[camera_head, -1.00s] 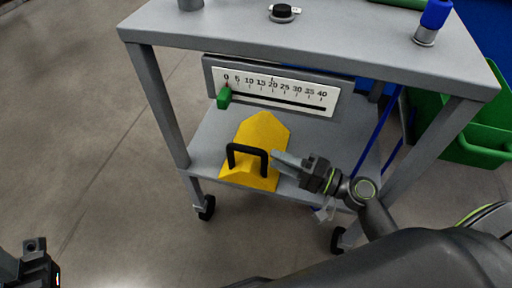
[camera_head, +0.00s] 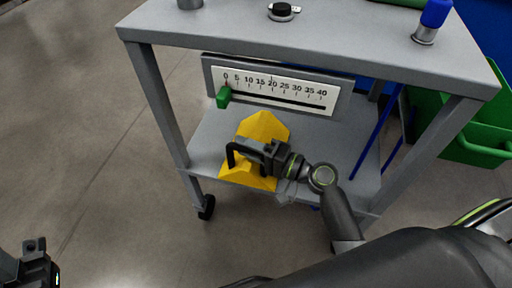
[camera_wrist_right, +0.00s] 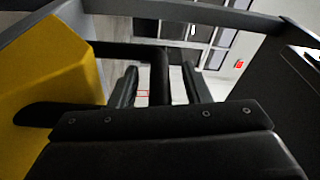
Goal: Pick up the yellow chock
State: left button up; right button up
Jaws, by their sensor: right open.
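The yellow chock (camera_head: 262,126) sits on the lower shelf of the grey cart, with a black loop handle (camera_head: 231,156) on its front side. My right gripper (camera_head: 247,150) is at the handle, coming from the right and covering part of it and the chock. In the right wrist view, the yellow chock (camera_wrist_right: 60,65) fills the left side. The black handle (camera_wrist_right: 160,78) passes between the two fingers, which stand apart with gaps on both sides. My left gripper (camera_head: 36,262) is at the bottom left corner, away from the cart; its jaw opening is unclear.
The cart's top shelf (camera_head: 330,40) overhangs the lower shelf (camera_head: 325,150). A scale panel with a green slider (camera_head: 223,97) is behind the chock. A cart leg (camera_head: 158,110) stands left, and a green bin (camera_head: 475,130) is at right. The floor at left is clear.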

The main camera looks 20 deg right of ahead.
grip_shut()
dwell(1.2)
jog(key=shift+r, duration=0.1)
